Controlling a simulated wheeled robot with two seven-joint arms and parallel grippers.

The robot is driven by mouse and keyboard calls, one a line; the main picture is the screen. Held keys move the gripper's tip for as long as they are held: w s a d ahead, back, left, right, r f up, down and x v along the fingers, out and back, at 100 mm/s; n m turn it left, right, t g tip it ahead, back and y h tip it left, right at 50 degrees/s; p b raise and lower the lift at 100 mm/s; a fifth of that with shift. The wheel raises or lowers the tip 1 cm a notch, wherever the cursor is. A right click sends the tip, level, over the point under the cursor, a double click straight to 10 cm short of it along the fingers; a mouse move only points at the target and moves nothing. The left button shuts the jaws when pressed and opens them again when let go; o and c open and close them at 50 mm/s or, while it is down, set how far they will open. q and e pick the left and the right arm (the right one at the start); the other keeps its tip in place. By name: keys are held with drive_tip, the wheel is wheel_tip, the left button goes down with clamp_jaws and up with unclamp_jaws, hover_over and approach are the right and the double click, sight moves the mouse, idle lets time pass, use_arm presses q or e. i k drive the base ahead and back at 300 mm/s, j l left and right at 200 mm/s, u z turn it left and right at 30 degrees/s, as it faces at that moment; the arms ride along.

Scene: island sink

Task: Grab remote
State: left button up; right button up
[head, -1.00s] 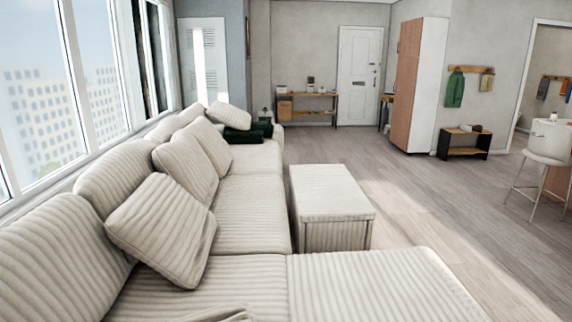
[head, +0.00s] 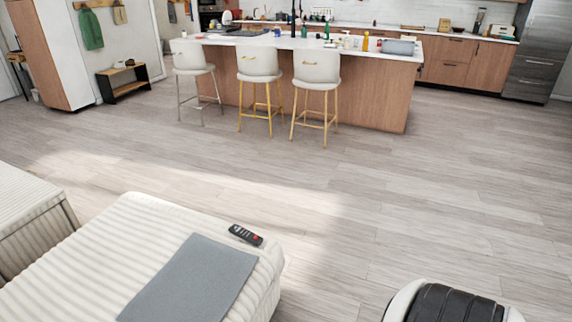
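A dark remote (head: 246,235) with a red button lies on the corner of the cream ribbed sofa seat (head: 130,228). It is just beyond the far edge of a grey mat (head: 193,283) on the same seat. Neither of my grippers shows in the head view.
An ottoman (head: 32,213) stands at the left, and a black-and-white rounded object (head: 443,304) is at the bottom right. The kitchen island (head: 370,93) with stools (head: 316,77) stands at the back. Open wood floor (head: 400,200) lies between.

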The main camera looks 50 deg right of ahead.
sight(243, 234)
drive_tip(key=z, duration=1.25)
drive_tip(key=i+l+u, duration=0.1)
drive_tip(key=u, duration=0.75)
drive_tip(key=i+l+u, duration=0.3)
drive_tip(key=l, duration=0.3)
drive_tip(key=l+u, duration=0.35)
drive_tip(key=l, duration=0.25)
drive_tip(key=l+u, duration=0.3)
drive_tip(key=l, duration=0.4)
